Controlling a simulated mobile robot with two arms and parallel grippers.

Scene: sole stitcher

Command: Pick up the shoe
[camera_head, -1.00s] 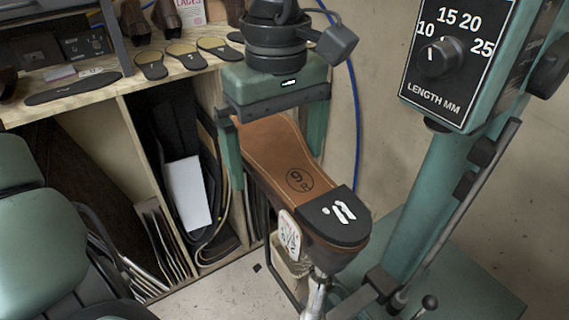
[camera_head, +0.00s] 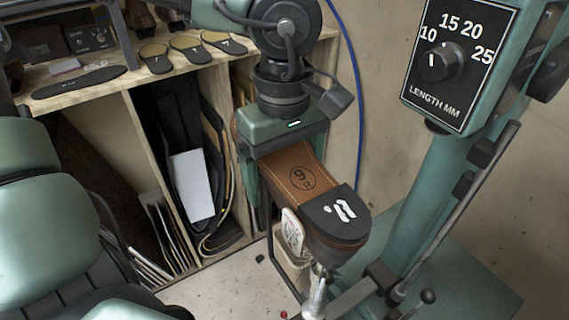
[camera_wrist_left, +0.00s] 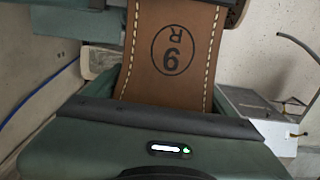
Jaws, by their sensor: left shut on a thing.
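The shoe (camera_head: 299,178) is brown leather. It sits sole up on the metal post of the stitching machine, with a black heel piece (camera_head: 341,214) towards the lower right. Its sole bears a circled "9 R" and a pale stitch line; the sole also fills the upper middle of the left wrist view (camera_wrist_left: 172,50). My left gripper (camera_head: 287,168) reaches down over the far part of the shoe and is shut on it, with a finger at each side. The far end is mostly hidden behind the gripper. My right gripper is not in view.
The teal machine column (camera_head: 420,215) with its length dial (camera_head: 443,59) stands to the right. A wooden shelf (camera_head: 95,85) with several soles on top is at the left. A white tag (camera_head: 293,232) hangs beside the shoe. A blue cable (camera_head: 357,110) runs behind.

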